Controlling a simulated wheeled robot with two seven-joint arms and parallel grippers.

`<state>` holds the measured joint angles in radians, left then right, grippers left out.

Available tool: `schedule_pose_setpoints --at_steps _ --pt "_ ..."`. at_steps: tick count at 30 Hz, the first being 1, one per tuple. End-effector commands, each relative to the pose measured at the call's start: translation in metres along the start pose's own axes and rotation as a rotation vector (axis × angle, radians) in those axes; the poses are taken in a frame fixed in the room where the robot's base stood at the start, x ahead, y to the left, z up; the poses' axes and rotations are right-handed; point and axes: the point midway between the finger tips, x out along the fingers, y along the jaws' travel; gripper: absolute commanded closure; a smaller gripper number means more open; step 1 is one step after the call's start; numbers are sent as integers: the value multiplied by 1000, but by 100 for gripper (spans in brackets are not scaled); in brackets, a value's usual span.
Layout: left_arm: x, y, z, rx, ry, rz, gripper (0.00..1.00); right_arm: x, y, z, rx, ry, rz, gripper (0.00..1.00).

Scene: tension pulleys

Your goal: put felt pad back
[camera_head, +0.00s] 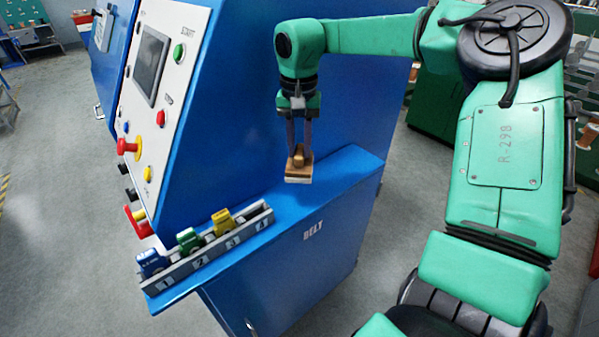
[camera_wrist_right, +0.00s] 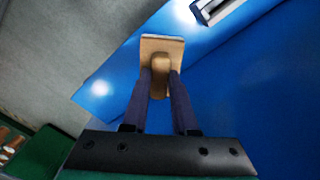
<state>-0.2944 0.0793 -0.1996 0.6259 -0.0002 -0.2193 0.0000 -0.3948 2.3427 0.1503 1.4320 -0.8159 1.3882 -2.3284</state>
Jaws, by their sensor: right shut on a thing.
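The felt pad (camera_head: 299,178) is a small tan block with a raised brown grip on top. My right gripper (camera_head: 298,155) is shut on that grip, pointing down, with the pad over the blue ledge of the machine (camera_head: 340,172). I cannot tell whether the pad touches the ledge. In the right wrist view the pad (camera_wrist_right: 162,45) sits at the tips of the two dark fingers (camera_wrist_right: 160,80). My left gripper is not in view.
A grey rack (camera_head: 262,215) with numbered slots stands on the ledge to the left, holding a blue (camera_head: 150,262), a green (camera_head: 188,240) and a yellow piece (camera_head: 222,220). A control panel (camera_head: 155,95) with buttons rises behind. The ledge's right end is clear.

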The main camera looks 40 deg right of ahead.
Motion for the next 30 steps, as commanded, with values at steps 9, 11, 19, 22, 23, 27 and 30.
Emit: schedule_pose_setpoints --at_steps 9,11,19,22,23,27,30 --pt "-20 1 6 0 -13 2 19 61 0 0 2 -3 5 100" --pt "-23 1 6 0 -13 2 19 72 0 0 2 -3 4 100" --pt "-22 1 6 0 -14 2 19 82 -1 -1 3 2 0 100" --pt "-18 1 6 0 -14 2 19 86 -1 -1 3 1 0 100" --pt "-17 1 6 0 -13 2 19 86 -1 -1 3 1 0 100" --pt "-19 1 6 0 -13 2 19 84 -1 -1 3 1 0 44" --pt "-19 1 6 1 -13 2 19 84 -1 -1 3 1 0 44"
